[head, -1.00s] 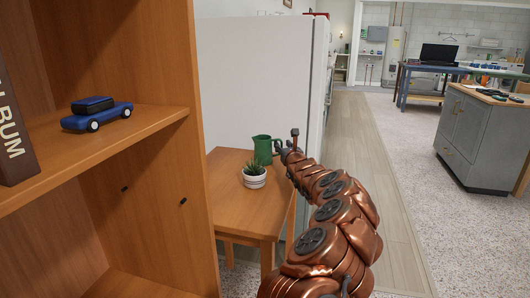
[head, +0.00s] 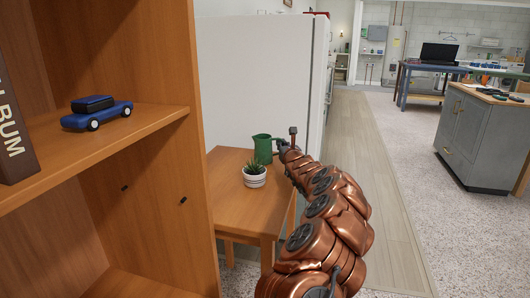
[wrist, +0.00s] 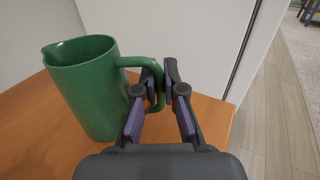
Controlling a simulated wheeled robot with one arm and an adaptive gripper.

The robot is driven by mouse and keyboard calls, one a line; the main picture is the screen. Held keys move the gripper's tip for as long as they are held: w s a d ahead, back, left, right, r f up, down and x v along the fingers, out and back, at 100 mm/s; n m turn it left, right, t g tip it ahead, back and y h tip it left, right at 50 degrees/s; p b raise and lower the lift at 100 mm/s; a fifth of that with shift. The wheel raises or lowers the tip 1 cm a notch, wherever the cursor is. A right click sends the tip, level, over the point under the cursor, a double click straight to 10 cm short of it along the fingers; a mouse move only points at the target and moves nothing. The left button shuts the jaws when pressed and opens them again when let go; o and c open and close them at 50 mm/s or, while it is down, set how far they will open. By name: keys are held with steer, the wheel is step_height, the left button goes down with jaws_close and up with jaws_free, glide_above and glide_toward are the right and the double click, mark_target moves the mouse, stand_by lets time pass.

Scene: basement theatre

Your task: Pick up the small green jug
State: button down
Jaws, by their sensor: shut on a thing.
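The green jug (head: 262,148) stands upright at the back of the small wooden table, in front of the white fridge-like block. In the wrist view the jug (wrist: 84,88) is at the left, its spout to the left and its handle to the right. My gripper (wrist: 160,88) has its two fingers on either side of the handle and is shut on it. In the head view my gripper (head: 280,146) is at the jug's right side, small and partly hidden by my arm. The jug's base appears to be on the tabletop.
A potted succulent (head: 254,175) stands on the wooden table (head: 235,205) just in front of the jug. A tall white block (head: 255,80) rises close behind. A wooden shelf (head: 150,125) with a blue toy car (head: 97,113) is at the near left.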

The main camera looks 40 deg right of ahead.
steer(key=shift+r, duration=0.2)
stand_by(0.7)
steer(key=shift+r+p, duration=1.45)
steer(key=shift+r, duration=3.3)
